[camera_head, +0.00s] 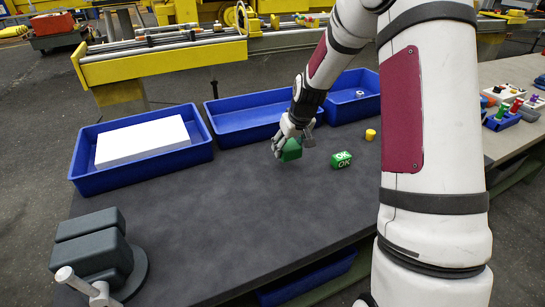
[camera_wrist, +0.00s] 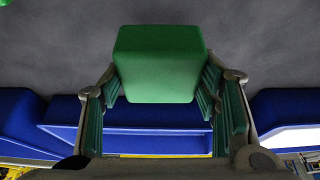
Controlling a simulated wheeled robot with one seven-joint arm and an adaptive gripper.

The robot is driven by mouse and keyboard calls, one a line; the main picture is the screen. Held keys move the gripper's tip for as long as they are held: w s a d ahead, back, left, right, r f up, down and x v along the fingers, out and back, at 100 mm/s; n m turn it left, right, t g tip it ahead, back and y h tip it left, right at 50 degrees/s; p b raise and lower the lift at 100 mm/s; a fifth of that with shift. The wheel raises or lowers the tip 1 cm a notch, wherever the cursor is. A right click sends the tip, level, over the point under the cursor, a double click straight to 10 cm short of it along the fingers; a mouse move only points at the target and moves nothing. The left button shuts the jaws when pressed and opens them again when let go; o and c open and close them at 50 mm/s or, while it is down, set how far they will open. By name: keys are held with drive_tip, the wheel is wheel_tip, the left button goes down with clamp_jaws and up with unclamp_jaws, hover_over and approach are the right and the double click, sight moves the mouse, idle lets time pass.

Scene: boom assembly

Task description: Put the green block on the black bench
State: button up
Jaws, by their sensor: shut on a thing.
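A green block (camera_head: 292,150) is in my gripper (camera_head: 290,143), near the middle of the far half of the black bench (camera_head: 230,220). In the wrist view the green block (camera_wrist: 158,62) sits between the two fingers of my gripper (camera_wrist: 160,95), which are shut on its sides. I cannot tell whether its underside touches the bench.
Blue bins line the far edge: the left bin (camera_head: 80,165) holds a white slab (camera_head: 142,141), the middle bin (camera_head: 245,117) looks empty. A grey vise (camera_head: 95,245) stands at the near left. The bench's middle is clear.

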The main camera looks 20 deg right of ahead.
drive_tip(key=w+a, duration=0.1)
drive_tip(key=a, duration=0.4)
drive_tip(key=w+a+f, duration=0.1)
drive_tip(key=a, duration=0.4)
drive_tip(key=w+a+p, duration=0.1)
drive_tip(key=a, duration=0.4)
drive_tip(key=shift+w+a+f, duration=0.1)
drive_tip(key=shift+w+f, duration=0.05)
drive_tip(key=shift+w, duration=0.05)
drive_tip(key=shift+a+f, duration=0.1)
drive_tip(key=shift+f, duration=1.7)
drive_tip(key=shift+f, duration=0.15)
drive_tip(key=o, duration=1.3)
